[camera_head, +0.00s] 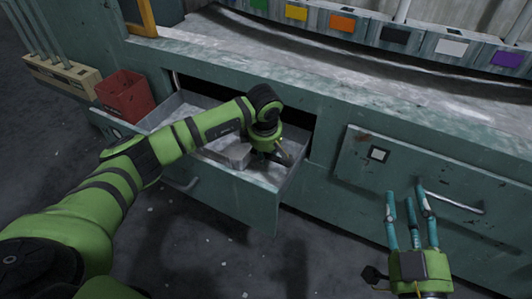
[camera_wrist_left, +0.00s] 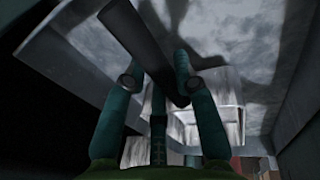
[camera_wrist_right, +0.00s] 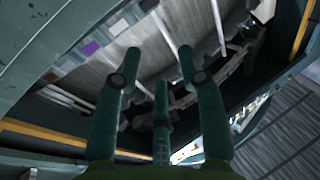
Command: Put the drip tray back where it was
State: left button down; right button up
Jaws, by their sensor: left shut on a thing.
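My left gripper (camera_head: 272,150) reaches down into the open drawer (camera_head: 235,195) of the green cabinet. In the left wrist view its fingers (camera_wrist_left: 155,85) close around a dark bar (camera_wrist_left: 148,42). The bar seems to be the handle of the drip tray, a pale grey metal piece (camera_head: 232,153) inside the drawer. My arm hides part of the tray, so I cannot tell whether it rests on the drawer floor. My right gripper (camera_head: 410,205) is open and empty, fingers up, in front of the cabinet at the lower right; its spread fingers also show in the right wrist view (camera_wrist_right: 158,65).
A red bin (camera_head: 126,97) stands at the drawer's left end. A wooden rack with tubes (camera_head: 62,76) is at the far left. A closed drawer with a handle (camera_head: 450,200) is on the right. Coloured labels line the machine (camera_head: 342,24) above the worktop. The floor in front looks clear.

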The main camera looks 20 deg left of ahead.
jog(key=shift+r, duration=0.15)
pick_arm(q)
jog(key=shift+f+b, duration=0.4)
jog(key=shift+f, duration=0.1)
pick_arm(e)
jog(key=shift+s+a+r+n+t+y, duration=0.2)
jog(key=shift+s+r+t+y, duration=0.2)
jog(key=shift+r, duration=0.4)
jog(key=shift+s+a+r+n+t+y, duration=0.2)
jog(key=shift+r+t, duration=0.25)
jog(key=shift+r, duration=0.3)
jog(key=shift+s+a+r+n+t+y, duration=0.15)
jog(key=shift+s+r+t+y, duration=0.25)
jog(key=shift+r, duration=0.4)
pick_arm(q)
jog(key=c, duration=1)
grip_release()
pick_arm(e)
jog(key=shift+w, duration=0.1)
